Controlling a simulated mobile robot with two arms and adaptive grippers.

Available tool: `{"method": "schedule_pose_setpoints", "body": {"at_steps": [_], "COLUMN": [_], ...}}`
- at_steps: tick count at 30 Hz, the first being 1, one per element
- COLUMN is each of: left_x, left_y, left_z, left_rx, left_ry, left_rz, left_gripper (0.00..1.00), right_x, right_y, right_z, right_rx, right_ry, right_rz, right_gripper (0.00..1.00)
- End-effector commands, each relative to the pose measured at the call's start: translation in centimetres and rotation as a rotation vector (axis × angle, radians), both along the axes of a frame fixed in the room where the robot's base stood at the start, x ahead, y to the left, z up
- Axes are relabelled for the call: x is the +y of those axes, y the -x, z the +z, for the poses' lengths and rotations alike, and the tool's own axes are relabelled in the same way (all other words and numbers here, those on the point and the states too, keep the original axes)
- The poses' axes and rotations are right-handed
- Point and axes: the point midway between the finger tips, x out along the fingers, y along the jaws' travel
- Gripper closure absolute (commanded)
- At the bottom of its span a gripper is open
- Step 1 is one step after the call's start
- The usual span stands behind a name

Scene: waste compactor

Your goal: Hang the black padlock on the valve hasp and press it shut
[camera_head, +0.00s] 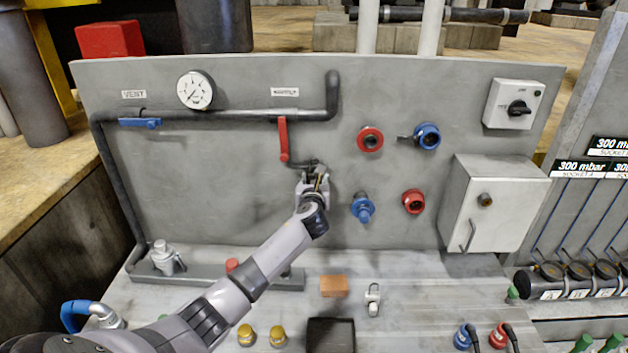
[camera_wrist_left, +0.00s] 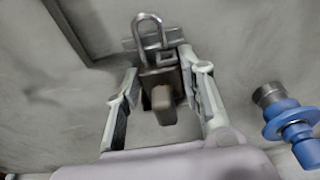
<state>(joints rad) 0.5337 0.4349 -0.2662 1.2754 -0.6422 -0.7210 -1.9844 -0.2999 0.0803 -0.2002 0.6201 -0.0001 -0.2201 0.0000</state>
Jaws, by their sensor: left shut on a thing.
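My left gripper (camera_head: 314,182) is up against the grey panel, just below and right of the red supply valve lever (camera_head: 283,139). In the left wrist view its fingers are shut on the dark padlock (camera_wrist_left: 160,84), with the silver shackle (camera_wrist_left: 149,32) pointing away from the palm. A grey metal bracket, seemingly the hasp (camera_wrist_left: 174,37), lies at the shackle. I cannot tell whether the shackle passes through it or is closed. In the head view the padlock is mostly hidden by the gripper. My right gripper is not in view.
A blue fitting (camera_head: 362,208) sticks out of the panel right of the gripper and also shows in the left wrist view (camera_wrist_left: 290,122). Red and blue couplings and a grey box (camera_head: 492,205) are farther right. An orange block (camera_head: 334,286) lies on the bench.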

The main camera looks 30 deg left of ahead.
Motion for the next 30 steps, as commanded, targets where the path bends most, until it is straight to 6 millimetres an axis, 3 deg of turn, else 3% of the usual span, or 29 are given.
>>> {"method": "schedule_pose_setpoints", "body": {"at_steps": [15,16,25,30], "left_x": [0.02,0.02,0.00,-0.01], "left_y": [0.00,0.01,0.01,0.02], "left_z": [-0.36,-0.37,-0.40,-0.41], "left_rx": [0.000,0.000,0.000,0.000], "left_ry": [-0.001,-0.001,0.000,0.000], "left_rz": [0.000,0.000,0.000,0.000], "left_gripper": [0.86,0.62,0.42,0.40], "right_x": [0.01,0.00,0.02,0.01], "right_y": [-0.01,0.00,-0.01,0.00], "right_z": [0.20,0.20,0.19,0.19], "right_rx": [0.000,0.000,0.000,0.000], "right_ry": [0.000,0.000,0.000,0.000], "right_rz": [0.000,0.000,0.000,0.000], "right_gripper": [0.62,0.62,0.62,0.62]}}
